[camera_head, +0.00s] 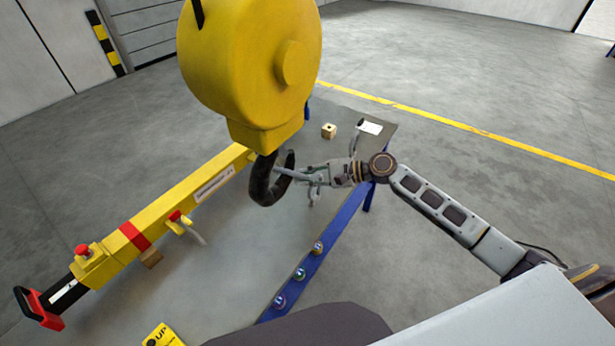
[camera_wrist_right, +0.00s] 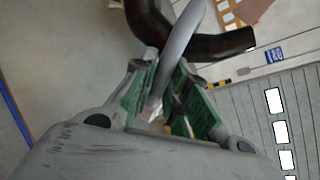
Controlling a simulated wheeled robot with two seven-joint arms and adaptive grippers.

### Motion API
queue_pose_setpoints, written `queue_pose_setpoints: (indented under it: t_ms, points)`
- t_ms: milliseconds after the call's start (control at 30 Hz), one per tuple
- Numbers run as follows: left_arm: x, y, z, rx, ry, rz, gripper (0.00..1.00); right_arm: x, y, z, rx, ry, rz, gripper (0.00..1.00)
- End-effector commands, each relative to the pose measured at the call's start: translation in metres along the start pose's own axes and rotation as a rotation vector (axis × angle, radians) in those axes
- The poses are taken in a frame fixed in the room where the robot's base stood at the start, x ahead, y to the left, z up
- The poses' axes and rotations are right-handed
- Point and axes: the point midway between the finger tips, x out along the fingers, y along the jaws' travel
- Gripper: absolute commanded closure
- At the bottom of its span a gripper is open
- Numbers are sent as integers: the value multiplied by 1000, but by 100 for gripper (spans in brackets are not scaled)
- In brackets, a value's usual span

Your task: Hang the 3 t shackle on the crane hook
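The dark crane hook (camera_head: 262,184) hangs under a large yellow hook block (camera_head: 250,65). My right gripper (camera_head: 312,174) is just right of the hook, with its fingers pointing at it. A grey shackle (camera_head: 288,172) reaches from the fingers to the hook opening. In the right wrist view, the grey curved bar of the shackle (camera_wrist_right: 183,40) runs between the two green-padded fingers (camera_wrist_right: 165,100) and crosses in front of the dark hook (camera_wrist_right: 150,22). The fingers appear closed around it. I cannot tell whether the shackle rests on the hook. My left gripper is not in view.
A yellow lifting beam (camera_head: 160,215) lies on the left of the grey table (camera_head: 225,265). Open floor is at right.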

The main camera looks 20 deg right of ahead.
Motion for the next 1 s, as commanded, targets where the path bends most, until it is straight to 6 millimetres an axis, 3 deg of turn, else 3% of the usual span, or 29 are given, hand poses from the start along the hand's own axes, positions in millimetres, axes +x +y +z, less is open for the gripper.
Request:
queue_pose_setpoints:
  t_ms: [133,1000]
  points:
    - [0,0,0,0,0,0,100,4,3,5,1,-11,4,62]
    - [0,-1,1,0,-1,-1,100,-8,0,0,1,-1,-1,62]
